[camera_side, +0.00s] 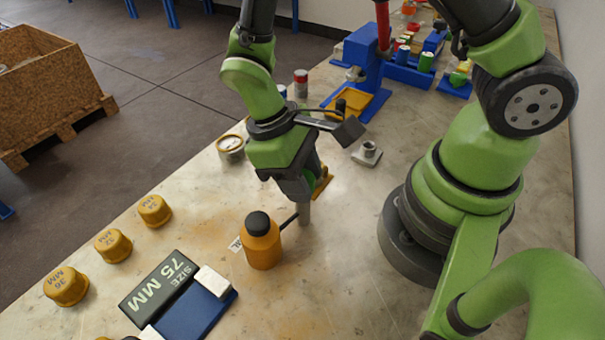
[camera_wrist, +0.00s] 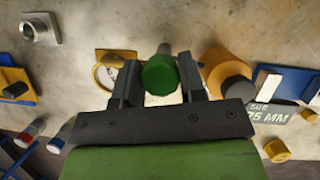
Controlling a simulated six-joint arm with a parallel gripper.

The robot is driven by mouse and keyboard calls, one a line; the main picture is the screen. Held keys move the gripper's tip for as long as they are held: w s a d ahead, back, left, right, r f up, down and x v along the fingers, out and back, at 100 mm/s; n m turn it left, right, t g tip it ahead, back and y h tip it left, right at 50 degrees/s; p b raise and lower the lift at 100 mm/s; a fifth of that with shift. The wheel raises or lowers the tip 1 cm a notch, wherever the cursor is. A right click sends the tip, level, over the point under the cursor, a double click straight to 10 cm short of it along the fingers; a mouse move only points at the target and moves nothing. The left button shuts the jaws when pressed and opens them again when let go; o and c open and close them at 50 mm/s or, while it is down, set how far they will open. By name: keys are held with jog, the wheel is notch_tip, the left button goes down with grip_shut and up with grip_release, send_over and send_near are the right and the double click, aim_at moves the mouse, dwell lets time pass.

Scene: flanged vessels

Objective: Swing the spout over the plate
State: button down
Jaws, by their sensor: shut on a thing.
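My gripper (camera_side: 302,188) points down at the middle of the bench. In the wrist view its two fingers (camera_wrist: 159,64) close on the sides of a green round piece (camera_wrist: 160,79). A short grey post (camera_side: 304,212) shows below my gripper in the side view, and a thin dark rod (camera_side: 289,221) lies between it and an orange bottle (camera_side: 262,246) with a black cap. The rod may be the spout; I cannot tell for sure. A yellow plate (camera_side: 351,104) lies on the blue stand (camera_side: 368,66) at the back; I cannot tell whether it is the task's plate.
The orange bottle stands close beside my gripper. A size sign (camera_side: 160,288), a blue fixture (camera_side: 201,312) and several yellow caps (camera_side: 113,246) are at the front left. A grey flanged piece (camera_side: 367,154) and a tin (camera_side: 231,148) stand farther back. Bench right of the bottle is clear.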

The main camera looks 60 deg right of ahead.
jog(key=n+h, duration=0.1)
jog(key=n, duration=0.4)
jog(key=shift+t+h, duration=0.3)
jog(key=shift+h, duration=0.1)
jog(key=shift+n, duration=0.3)
jog(key=c, duration=0.7)
grip_release()
jog(key=v, duration=1)
jog(key=shift+s, duration=0.1)
